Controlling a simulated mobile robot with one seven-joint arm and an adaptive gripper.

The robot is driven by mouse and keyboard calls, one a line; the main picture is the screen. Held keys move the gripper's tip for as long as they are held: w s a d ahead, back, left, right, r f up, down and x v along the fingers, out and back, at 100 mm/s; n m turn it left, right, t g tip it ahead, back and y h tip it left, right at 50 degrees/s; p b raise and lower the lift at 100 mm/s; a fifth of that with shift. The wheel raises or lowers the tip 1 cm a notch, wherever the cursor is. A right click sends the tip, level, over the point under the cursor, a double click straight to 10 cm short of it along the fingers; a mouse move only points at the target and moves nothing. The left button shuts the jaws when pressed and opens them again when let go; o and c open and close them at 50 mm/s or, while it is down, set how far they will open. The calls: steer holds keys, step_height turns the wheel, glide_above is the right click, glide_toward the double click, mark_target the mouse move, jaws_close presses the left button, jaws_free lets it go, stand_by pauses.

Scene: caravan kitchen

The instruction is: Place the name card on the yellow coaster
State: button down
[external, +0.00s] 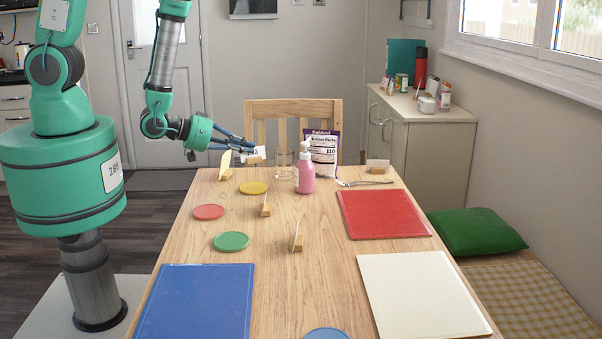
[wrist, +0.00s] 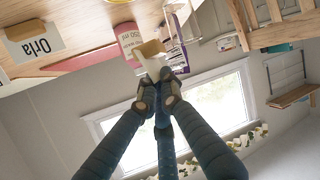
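A white name card on a wooden block (external: 258,151) is in my gripper (external: 247,148), above the far left part of the table. In the wrist view the fingertips (wrist: 162,92) close on the white card, and its wooden block (wrist: 151,48) points away from them. The writing on the held card cannot be read. The yellow coaster (external: 253,188) lies flat and bare on the table, below and nearer the camera than the held card.
Other name cards stand at the table's left (external: 226,172), middle (external: 266,208), front (external: 297,242) and far right (external: 377,166); one reading "Orla" (wrist: 35,40) shows at the wrist. A glass (external: 283,163), pink bottle (external: 305,172) and snack bag (external: 323,155) stand close right of my gripper.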

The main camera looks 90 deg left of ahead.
mark_target(245, 160)
steer(key=shift+f, duration=0.1)
stand_by(0.3)
steer(key=shift+f+b, duration=0.45)
steer(key=shift+f, duration=1.7)
steer(key=shift+f, duration=0.1)
steer(key=shift+f+b, duration=0.4)
steer(key=shift+f, duration=1.25)
steer(key=shift+f, duration=0.2)
steer(key=c, duration=2)
jaws_free()
steer(key=shift+r, duration=0.25)
steer(key=shift+p+v, duration=0.4)
steer(key=shift+v, duration=3.35)
